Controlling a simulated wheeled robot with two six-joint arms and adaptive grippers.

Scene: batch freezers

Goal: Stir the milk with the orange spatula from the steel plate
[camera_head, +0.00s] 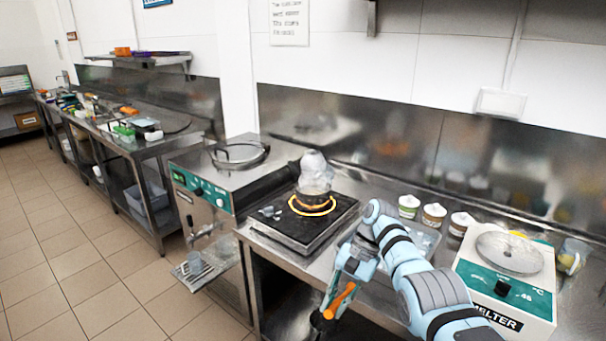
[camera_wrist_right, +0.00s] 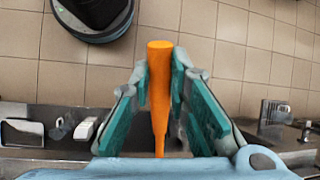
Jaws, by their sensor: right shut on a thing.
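My right gripper (camera_head: 346,277) is shut on the orange spatula (camera_head: 340,300), in front of the counter's front edge. In the right wrist view the spatula (camera_wrist_right: 160,85) stands between the two green-padded fingers (camera_wrist_right: 161,72), held along its length. A steel plate (camera_head: 428,240) lies on the counter behind my right arm, partly hidden. A clear, rounded vessel (camera_head: 314,170) stands on the black hot plate (camera_head: 290,230), with a glowing orange ring around its base. I cannot make out the milk. My left gripper is not in view.
Several small white tubs (camera_head: 434,214) stand at the back of the counter. A white-and-green melter (camera_head: 505,275) is on the right. A steel batch freezer (camera_head: 205,205) stands left of the hot plate. The tiled floor (camera_head: 90,270) at left is clear.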

